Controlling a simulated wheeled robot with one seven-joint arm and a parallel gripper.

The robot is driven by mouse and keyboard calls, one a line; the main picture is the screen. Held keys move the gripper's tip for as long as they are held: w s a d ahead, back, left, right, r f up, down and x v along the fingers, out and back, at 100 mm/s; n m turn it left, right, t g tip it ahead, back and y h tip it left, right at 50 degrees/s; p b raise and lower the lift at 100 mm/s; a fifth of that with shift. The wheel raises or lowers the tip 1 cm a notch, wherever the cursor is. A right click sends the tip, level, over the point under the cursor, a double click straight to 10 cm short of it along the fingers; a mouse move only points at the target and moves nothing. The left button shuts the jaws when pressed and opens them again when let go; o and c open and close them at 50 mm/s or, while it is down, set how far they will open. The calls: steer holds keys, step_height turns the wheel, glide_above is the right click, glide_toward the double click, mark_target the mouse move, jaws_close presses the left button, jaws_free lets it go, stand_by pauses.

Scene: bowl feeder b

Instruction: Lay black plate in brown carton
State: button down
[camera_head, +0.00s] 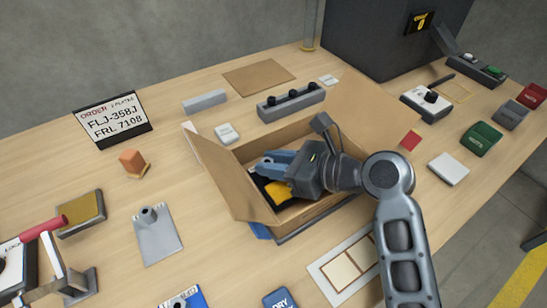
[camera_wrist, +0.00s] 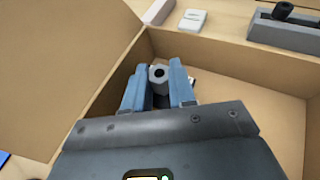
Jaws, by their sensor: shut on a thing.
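The brown carton (camera_head: 318,212) stands open on the table with its flaps spread; its inner wall fills much of the wrist view (camera_wrist: 235,62). My gripper (camera_head: 272,164) reaches down inside the carton, towards its left end. In the wrist view its blue fingers (camera_wrist: 159,84) are shut on a grey knob (camera_wrist: 158,74) with a dark hole. The black plate (camera_head: 259,184) shows as a dark patch under the fingers inside the carton, with a yellow patch beside it. My gripper hides most of the plate, and I cannot tell whether it touches the carton floor.
A grey plate with a knob (camera_head: 157,238) lies left of the carton. A grey block with black knobs (camera_head: 291,103) stands behind it. A framed tray (camera_head: 342,272) lies in front. An order sign (camera_head: 113,120) stands at the back left. The carton's right part looks empty in the wrist view.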

steer(key=shift+f, duration=0.15)
steer(key=c, duration=0.9)
jaws_free()
steer(key=shift+c, duration=0.2)
steer(key=shift+r+b, duration=0.35)
steer(key=shift+r, duration=0.05)
steer(key=v, duration=1.2)
steer(key=shift+r+p, duration=0.25)
steer(key=shift+p, duration=0.15)
